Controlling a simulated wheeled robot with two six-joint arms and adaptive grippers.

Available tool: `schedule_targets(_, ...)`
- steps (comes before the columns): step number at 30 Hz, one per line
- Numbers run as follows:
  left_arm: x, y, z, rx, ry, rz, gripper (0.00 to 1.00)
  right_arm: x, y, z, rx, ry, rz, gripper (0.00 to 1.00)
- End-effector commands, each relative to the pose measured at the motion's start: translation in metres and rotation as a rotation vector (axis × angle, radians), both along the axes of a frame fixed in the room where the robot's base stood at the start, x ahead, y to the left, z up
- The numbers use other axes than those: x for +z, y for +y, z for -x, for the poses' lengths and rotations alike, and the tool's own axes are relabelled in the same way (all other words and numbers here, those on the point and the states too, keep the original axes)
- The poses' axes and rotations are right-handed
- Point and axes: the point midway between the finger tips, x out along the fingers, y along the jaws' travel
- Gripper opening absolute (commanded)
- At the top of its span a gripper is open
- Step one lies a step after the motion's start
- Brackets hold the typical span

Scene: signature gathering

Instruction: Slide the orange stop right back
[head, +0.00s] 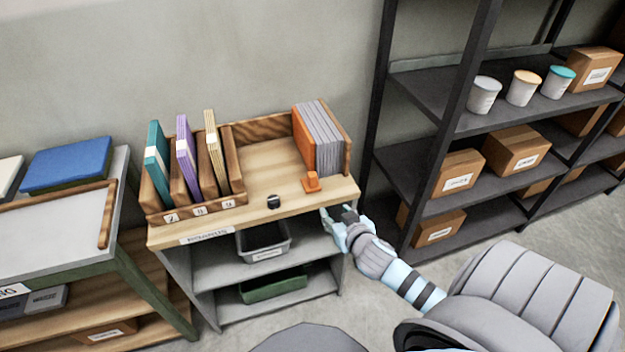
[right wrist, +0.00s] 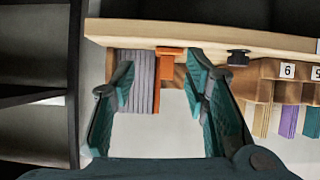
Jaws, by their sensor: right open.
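The orange stop (head: 311,182) sits on the wooden top of the small bookcase (head: 270,190), in front of a row of grey folders with an orange one at its left end (head: 318,138). In the right wrist view, which looks upside down, the stop (right wrist: 171,52) shows between the finger tips, beyond them. My right gripper (head: 337,215) is open and empty, at the front edge of the top near its right corner, apart from the stop. It also shows in the right wrist view (right wrist: 160,75) with both fingers spread. My left gripper is not in view.
A small black object (head: 274,201) sits near the front edge, left of the stop. A wooden divider rack (head: 200,208) holds teal, purple and cream books. A dark metal shelf (head: 430,105) stands close on the right. Bare wood lies between rack and folders.

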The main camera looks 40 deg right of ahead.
Motion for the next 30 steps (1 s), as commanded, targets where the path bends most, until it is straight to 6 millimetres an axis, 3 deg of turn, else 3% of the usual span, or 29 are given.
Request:
schedule_targets(2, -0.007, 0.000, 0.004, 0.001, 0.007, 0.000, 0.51, 0.034, 0.004, -0.012, -0.003, -0.091, -0.010, 0.42)
schedule_targets(5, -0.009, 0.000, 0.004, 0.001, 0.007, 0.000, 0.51, 0.047, 0.004, -0.023, -0.007, -0.126, -0.019, 0.42)
schedule_targets(12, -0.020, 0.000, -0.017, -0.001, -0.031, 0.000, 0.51, 0.023, -0.013, -0.078, -0.005, -0.124, -0.022, 0.42)
schedule_targets(18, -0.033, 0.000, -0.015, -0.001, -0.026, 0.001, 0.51, 0.003, -0.029, -0.123, -0.003, -0.124, -0.023, 0.42)
schedule_targets(24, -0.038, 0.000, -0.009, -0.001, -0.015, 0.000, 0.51, -0.003, -0.035, -0.141, -0.001, -0.123, -0.021, 0.42)
schedule_targets(30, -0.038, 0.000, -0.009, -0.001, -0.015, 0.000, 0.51, -0.003, -0.035, -0.143, -0.001, -0.123, -0.021, 0.42)
